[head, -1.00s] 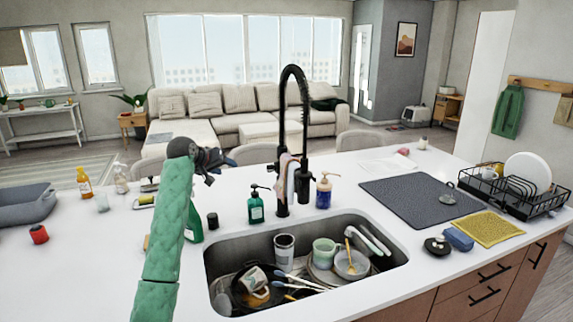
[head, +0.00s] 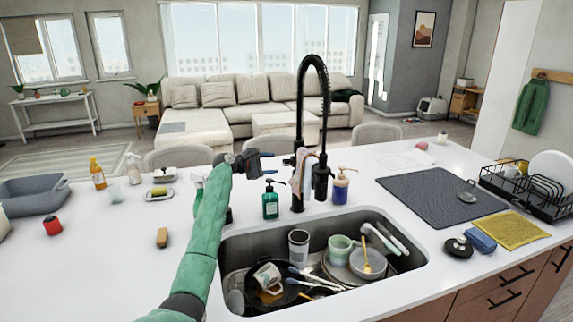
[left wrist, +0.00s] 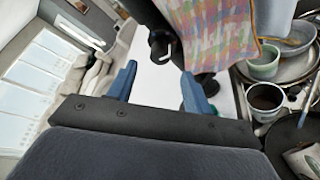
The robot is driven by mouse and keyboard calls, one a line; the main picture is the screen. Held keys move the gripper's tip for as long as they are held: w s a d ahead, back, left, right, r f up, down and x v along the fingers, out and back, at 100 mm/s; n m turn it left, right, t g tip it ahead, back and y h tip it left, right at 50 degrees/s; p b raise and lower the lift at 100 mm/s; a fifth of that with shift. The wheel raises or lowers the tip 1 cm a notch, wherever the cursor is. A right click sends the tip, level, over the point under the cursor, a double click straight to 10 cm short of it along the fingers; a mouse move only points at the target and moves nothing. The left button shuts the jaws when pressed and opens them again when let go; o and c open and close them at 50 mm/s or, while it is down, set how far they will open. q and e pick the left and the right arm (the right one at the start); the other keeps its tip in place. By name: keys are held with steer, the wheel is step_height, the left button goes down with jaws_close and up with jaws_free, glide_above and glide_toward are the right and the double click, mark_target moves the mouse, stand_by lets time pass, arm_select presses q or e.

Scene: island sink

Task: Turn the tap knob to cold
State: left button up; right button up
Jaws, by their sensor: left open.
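The black tap (head: 300,130) with its tall spring neck stands behind the sink, and a checked cloth (head: 297,178) hangs on it. The cloth also shows in the left wrist view (left wrist: 215,32). A small dark part, seemingly the tap knob (left wrist: 162,45), shows just beyond my fingers in the left wrist view; its turn position cannot be told. My left gripper (head: 264,160) is left of the tap, above the counter, with a small gap visible to it. In the left wrist view my left gripper (left wrist: 160,75) has its two blue fingers apart with nothing between them. My right gripper is out of view.
The sink (head: 232,250) holds pans, mugs, bowls and utensils. A green soap bottle (head: 270,204) stands below my left gripper, and an amber-and-blue pump bottle (head: 341,187) stands right of the tap. A dish rack (head: 530,190) is far right.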

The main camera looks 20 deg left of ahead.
mark_target(285, 163)
arm_select(q)
steer(key=shift+f, duration=0.1)
steer(key=shift+w+d+p, duration=0.35)
steer(key=shift+w+p, duration=0.05)
steer(key=shift+w, duration=0.1)
steer(key=shift+p+x, duration=1.25)
steer(key=shift+x, duration=2.05)
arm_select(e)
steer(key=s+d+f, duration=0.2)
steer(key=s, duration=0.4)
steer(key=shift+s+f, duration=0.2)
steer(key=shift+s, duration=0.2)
arm_select(q)
steer(key=shift+f, duration=0.15)
steer(key=shift+c, duration=0.2)
steer(key=c, duration=0.9)
steer(key=shift+n, duration=0.3)
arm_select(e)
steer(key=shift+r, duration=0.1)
